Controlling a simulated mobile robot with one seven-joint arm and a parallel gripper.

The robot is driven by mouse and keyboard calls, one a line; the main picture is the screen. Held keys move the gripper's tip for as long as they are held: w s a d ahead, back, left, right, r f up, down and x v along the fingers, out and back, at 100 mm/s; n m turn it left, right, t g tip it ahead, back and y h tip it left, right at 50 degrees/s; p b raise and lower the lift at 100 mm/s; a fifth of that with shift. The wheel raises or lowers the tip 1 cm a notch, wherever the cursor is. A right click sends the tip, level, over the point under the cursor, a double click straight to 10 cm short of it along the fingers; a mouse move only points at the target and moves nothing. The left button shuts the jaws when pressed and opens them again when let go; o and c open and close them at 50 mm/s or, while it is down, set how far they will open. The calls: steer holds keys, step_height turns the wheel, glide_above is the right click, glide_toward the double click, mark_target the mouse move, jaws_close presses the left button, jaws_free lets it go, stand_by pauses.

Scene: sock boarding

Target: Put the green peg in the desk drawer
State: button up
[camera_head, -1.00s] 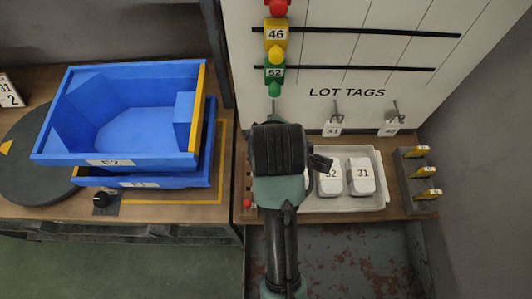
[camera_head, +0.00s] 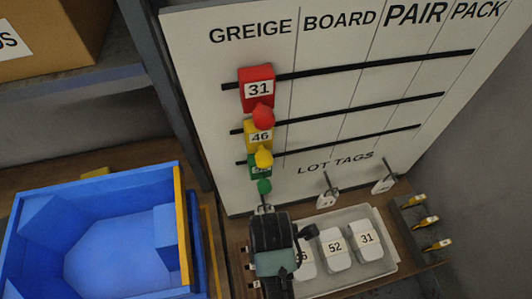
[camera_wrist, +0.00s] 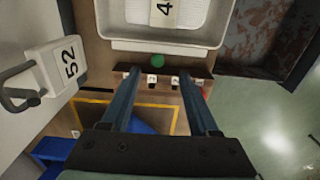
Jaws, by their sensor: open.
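In the wrist view a round green peg head (camera_wrist: 157,61) shows just beyond and between my fingertips, at a dark strip with small white labels. My gripper (camera_wrist: 158,82) is open, with nothing between its fingers. In the head view my gripper (camera_head: 273,240) is over the desk, left of the grey tray, and hides the green peg. A dark-rimmed recess with a rust-mottled bottom (camera_wrist: 280,32) shows at the wrist view's upper right; it looks like an open drawer, but I cannot be sure.
A blue bin (camera_head: 100,240) stands to the left. A grey tray (camera_head: 385,262) holds white numbered blocks. The board (camera_head: 340,110) behind carries red, yellow and green sliders (camera_head: 264,186). A rack with yellow-topped items (camera_head: 425,222) stands at right. A white "52" tag (camera_wrist: 50,68) hangs close left.

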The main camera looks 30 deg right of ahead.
steer(key=shift+w+f, duration=0.2)
steer(key=shift+f, duration=4.1)
jaws_close()
